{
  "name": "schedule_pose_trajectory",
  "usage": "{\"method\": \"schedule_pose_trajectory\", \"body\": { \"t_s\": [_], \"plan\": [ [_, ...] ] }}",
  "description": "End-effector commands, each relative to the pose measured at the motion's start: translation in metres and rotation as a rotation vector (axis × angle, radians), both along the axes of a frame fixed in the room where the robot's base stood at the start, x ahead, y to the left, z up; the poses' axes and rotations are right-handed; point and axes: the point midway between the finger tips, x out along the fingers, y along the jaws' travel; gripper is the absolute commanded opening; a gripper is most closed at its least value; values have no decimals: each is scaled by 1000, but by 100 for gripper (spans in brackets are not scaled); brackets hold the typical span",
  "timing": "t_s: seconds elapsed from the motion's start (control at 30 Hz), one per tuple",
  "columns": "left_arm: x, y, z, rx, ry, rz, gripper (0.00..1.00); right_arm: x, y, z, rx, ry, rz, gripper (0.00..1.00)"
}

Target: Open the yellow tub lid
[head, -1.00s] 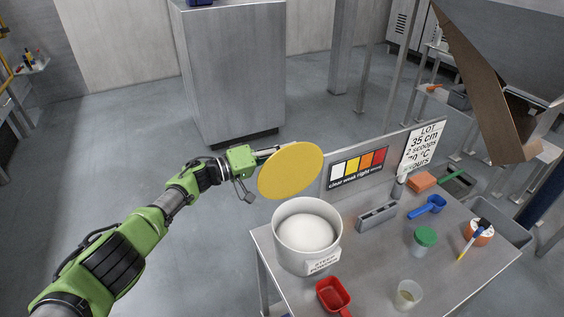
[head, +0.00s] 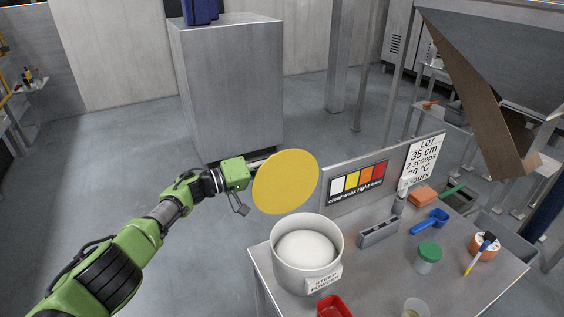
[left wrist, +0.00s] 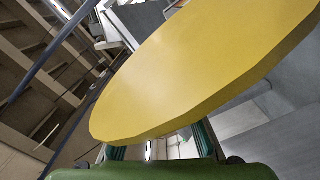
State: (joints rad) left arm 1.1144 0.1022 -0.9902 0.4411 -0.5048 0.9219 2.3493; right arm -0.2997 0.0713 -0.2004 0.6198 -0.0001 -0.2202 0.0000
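The yellow lid (head: 286,182) is off the tub and held in the air, tilted steeply, just above the tub's back left rim. The white tub (head: 285,266) stands on the bench at its left end, open, with white powder (head: 306,246) inside and a label on its front. My left gripper (head: 260,163) is shut on the lid's edge from the left. In the left wrist view the lid (left wrist: 205,70) fills the middle and hides most of the fingers (left wrist: 160,146). My right gripper is not in view.
The metal bench (head: 379,277) also holds a red scoop (head: 333,307), a green-capped jar (head: 428,257), a blue scoop (head: 430,222), a grey holder (head: 379,232) and a tape roll (head: 484,247). A colour chart panel (head: 357,185) rises at the back. Open floor lies left of the bench.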

Motion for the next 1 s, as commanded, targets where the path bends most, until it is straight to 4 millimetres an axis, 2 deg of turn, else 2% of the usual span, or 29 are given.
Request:
{"method": "schedule_pose_trajectory", "body": {
  "t_s": [0.33, 0.53, 0.67, 1.0],
  "plan": [
    [0, 2, 2, -2, -2, 1, 25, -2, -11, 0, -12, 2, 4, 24],
    [-4, 14, 1, -3, -2, 2, 25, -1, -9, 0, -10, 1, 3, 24],
    [-11, 29, 1, -1, -2, 3, 25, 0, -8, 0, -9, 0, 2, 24],
    [-34, 86, 0, 0, 0, 1, 25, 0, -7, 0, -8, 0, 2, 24]
  ]
}}
